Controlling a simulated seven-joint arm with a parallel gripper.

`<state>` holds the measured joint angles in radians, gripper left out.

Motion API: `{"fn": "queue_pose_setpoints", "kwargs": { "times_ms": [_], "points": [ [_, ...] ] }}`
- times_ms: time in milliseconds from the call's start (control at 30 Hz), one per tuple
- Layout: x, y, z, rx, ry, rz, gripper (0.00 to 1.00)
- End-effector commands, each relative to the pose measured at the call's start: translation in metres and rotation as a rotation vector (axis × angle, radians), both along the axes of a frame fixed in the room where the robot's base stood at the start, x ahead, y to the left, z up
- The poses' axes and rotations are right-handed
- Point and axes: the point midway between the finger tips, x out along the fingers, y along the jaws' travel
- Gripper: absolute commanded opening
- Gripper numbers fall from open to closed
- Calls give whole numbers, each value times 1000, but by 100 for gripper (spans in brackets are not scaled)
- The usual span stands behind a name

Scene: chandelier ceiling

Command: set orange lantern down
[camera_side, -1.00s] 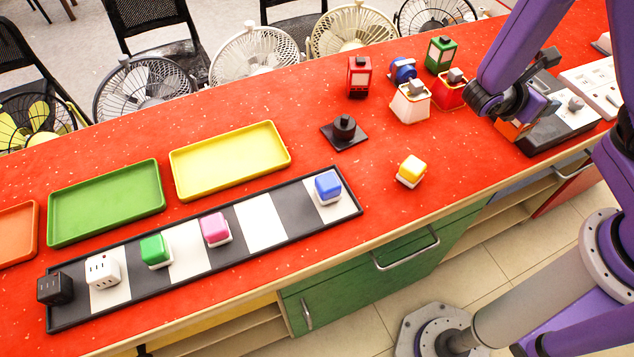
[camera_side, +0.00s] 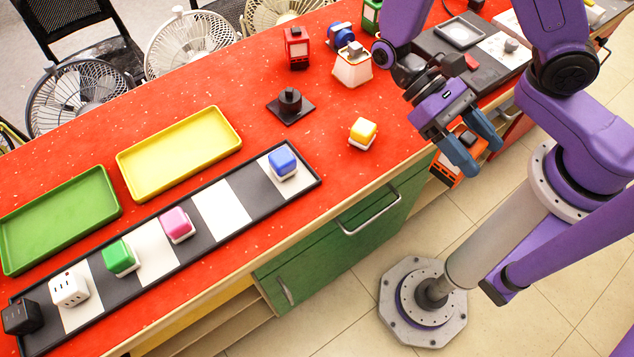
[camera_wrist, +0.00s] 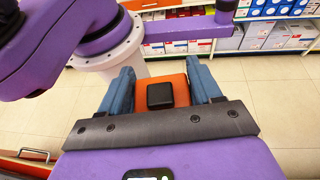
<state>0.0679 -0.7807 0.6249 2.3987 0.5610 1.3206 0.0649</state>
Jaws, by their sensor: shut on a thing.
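The orange lantern (camera_side: 445,172) has a dark cap and is in my gripper (camera_side: 474,146), beyond the counter's front edge in the side view. In the wrist view the lantern (camera_wrist: 178,85) sits between the two blue fingers of my gripper (camera_wrist: 160,80), its black cap facing the camera. My gripper is shut on it. The fingers and wrist hide part of the lantern in the side view. It looks clear of the countertop, held over the floor side.
A black-and-white strip (camera_side: 207,270) holds several coloured blocks. Yellow (camera_side: 180,178) and green trays (camera_side: 60,250) lie behind it. Red (camera_side: 297,48) and white lanterns (camera_side: 352,70) stand further right. A yellow block (camera_side: 362,132) and black knobbed plate (camera_side: 290,118) sit apart on red countertop.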

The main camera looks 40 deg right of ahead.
Motion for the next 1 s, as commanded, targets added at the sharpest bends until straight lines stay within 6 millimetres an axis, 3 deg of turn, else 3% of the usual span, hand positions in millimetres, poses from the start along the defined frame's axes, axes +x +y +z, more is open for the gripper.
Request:
{"fn": "queue_pose_setpoints", "kwargs": {
  "times_ms": [267,500,800,1000],
  "points": [
    [4,80,8,2,1,-409,0],
    [28,141,18,4,1,-758,0],
    [76,199,32,5,0,-1179,0],
    [112,222,39,4,0,-1440,0]
  ]
}}
